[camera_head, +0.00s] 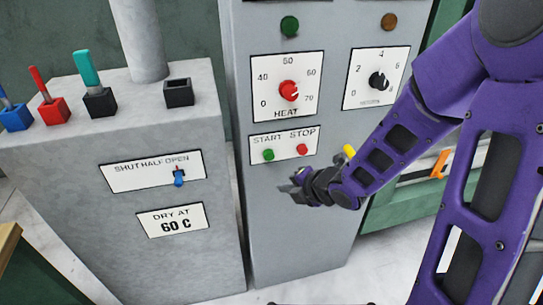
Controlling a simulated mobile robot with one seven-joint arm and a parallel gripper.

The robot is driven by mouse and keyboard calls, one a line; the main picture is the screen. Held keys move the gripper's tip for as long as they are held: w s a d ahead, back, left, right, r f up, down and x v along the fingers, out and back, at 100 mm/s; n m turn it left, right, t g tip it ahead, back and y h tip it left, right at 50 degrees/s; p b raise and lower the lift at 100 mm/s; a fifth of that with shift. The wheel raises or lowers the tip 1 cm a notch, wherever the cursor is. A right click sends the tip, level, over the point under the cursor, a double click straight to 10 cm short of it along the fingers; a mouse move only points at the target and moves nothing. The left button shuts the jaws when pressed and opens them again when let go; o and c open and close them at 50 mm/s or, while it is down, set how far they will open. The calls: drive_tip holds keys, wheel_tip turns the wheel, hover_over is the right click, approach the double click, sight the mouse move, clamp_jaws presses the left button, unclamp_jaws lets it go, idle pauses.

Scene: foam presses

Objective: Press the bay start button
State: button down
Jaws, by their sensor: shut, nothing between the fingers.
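The green START button (268,155) sits on a white plate (284,145) on the grey panel, under the START label. The red STOP button (302,149) is on the same plate to its right. My gripper (290,188) is shut and empty. In the picture it is below the plate and a little right of the green button. It appears apart from the button, though its distance from the panel is hard to tell. Both buttons are unobstructed.
Above are a red HEAT knob (289,91) and a black knob (378,81). A grey cabinet (110,235) at left carries a blue slider (179,178), a DRY AT 60 C label (172,220) and coloured levers (92,75). A yellow part (349,151) shows beside my arm.

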drive_tip(key=p, duration=0.1)
approach(269, 160)
drive_tip(key=shift+w+a+f, duration=0.35)
drive_tip(key=shift+a+f, duration=0.1)
drive_tip(key=shift+f, duration=0.3)
drive_tip(key=shift+w+a+f, duration=0.35)
drive_tip(key=shift+a+f, duration=0.1)
drive_tip(key=shift+f, duration=0.3)
drive_tip(key=shift+w+a+f, duration=0.35)
drive_tip(key=shift+a+f, duration=0.15)
drive_tip(key=shift+f, duration=0.3)
drive_tip(key=shift+w, duration=0.15)
drive_tip(key=shift+w+a, duration=0.1)
drive_tip(key=shift+w, duration=0.15)
drive_tip(key=shift+w+a, duration=0.15)
drive_tip(key=shift+w, duration=0.4)
idle(1.0)
drive_tip(key=shift+s+d, duration=0.3)
drive_tip(key=shift+s, duration=0.65)
drive_tip(key=shift+s+d+b, duration=0.25)
drive_tip(key=shift+s, duration=0.55)
drive_tip(key=shift+s+d+b, duration=0.25)
drive_tip(key=shift+s, duration=0.55)
drive_tip(key=shift+s+d+b, duration=0.2)
drive_tip(key=shift+s+b, duration=0.05)
drive_tip(key=shift+s, duration=0.55)
